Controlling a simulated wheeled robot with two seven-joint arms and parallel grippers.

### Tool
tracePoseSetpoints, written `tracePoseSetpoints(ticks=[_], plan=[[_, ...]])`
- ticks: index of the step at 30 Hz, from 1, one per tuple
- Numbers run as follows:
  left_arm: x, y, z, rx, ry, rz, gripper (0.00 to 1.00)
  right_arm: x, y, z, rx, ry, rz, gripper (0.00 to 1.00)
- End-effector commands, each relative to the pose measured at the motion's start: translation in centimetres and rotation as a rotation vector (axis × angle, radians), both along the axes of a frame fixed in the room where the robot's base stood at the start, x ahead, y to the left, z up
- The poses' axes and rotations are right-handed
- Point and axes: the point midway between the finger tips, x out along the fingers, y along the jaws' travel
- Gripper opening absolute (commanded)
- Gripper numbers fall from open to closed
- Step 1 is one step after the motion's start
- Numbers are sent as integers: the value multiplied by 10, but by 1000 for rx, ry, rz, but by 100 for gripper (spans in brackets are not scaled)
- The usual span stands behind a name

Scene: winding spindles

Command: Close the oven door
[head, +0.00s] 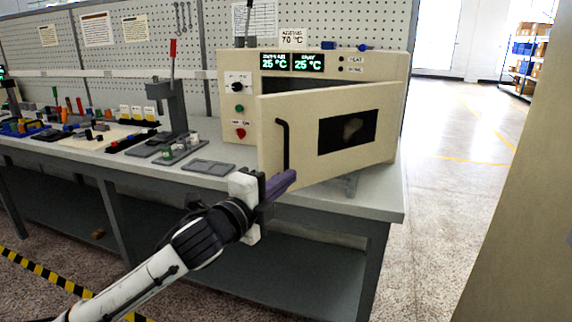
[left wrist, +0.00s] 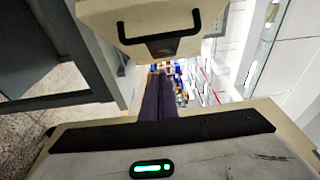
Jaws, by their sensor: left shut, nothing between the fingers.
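The beige oven (head: 229,98) stands on the right end of the workbench. Its door (head: 304,117) is ajar, hinged at the right, with its left edge swung out towards me. The door has a dark window (head: 347,132) and a black bar handle (head: 284,146). In the left wrist view the door (left wrist: 190,45) and its handle (left wrist: 160,36) are ahead of the fingers. My left gripper (head: 284,182) is shut and empty, just below the handle in the picture; I cannot tell whether it touches the door. Its purple fingers also show in the left wrist view (left wrist: 158,97). My right gripper is not in view.
The grey workbench (head: 384,203) carries a hand press (head: 175,105), a flat grey tray (head: 208,167) and several small parts and tools to the left of the oven. A pegboard stands behind. The floor right of the bench is clear.

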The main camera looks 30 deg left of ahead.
Motion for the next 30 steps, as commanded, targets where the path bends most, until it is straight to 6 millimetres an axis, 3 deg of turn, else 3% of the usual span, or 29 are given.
tracePoseSetpoints(ticks=[8,15,30], plan=[[58,-1,2,-6,-1,-1,0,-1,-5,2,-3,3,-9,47],[63,33,-1,0,3,1,0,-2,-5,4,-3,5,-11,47],[64,39,-1,-3,2,-1,0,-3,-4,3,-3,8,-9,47]])
